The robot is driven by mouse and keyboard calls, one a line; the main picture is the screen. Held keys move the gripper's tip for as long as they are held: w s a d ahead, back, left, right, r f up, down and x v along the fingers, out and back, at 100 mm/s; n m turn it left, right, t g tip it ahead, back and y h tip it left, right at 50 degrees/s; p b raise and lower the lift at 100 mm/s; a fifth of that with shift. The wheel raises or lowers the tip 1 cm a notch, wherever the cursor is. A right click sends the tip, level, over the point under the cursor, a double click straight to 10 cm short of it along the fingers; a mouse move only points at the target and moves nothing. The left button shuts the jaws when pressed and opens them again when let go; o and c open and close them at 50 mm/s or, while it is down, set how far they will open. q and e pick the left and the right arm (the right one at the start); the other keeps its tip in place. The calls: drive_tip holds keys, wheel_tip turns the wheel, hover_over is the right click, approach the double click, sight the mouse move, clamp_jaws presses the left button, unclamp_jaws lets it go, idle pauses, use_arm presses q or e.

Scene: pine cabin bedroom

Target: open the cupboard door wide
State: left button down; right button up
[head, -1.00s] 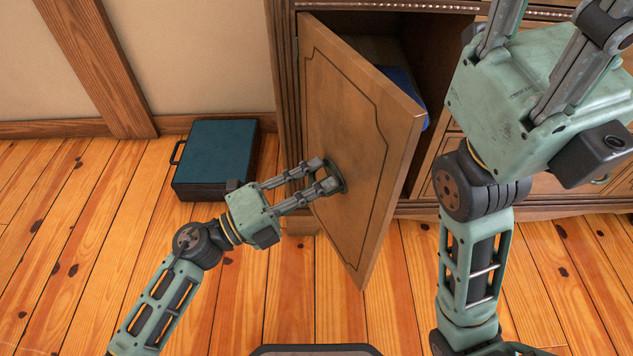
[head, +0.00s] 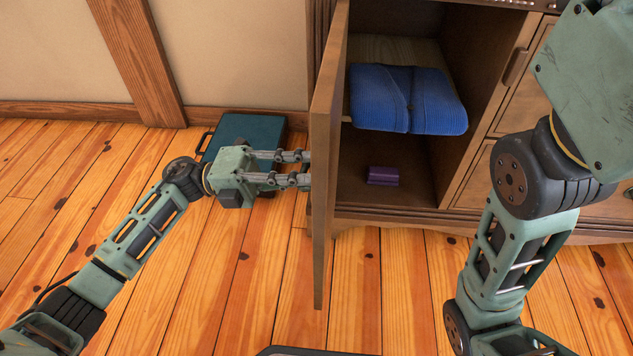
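The cupboard door (head: 325,150) stands far out from the cupboard (head: 480,140) and shows nearly edge-on, hinged at its left side. My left gripper (head: 308,169) is at the door's outer face, its two fingers reaching the wood. It appears shut on the door handle, which is hidden behind the fingertips and the door's edge. My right arm (head: 505,235) rises at the right; its gripper's fingers are beyond the top edge of the view.
Inside the cupboard, a folded blue cloth (head: 407,98) lies on the shelf and a small purple object (head: 383,176) below. A teal case (head: 245,130) lies on the floor behind my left gripper. Floor left of the door is mostly clear.

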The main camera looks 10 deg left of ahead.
use_arm(q)
drive_tip(key=shift+a+f+m+g+b, duration=0.4)
drive_tip(key=shift+a+f+g, duration=0.1)
drive_tip(key=shift+f+g, duration=0.15)
drive_tip(key=shift+r, duration=0.1)
drive_tip(key=c, duration=1.8)
unclamp_jaws()
drive_tip(key=shift+w+r, duration=0.1)
drive_tip(key=shift+r, duration=0.15)
drive_tip(key=shift+a, duration=0.1)
drive_tip(key=shift+v, duration=5.95)
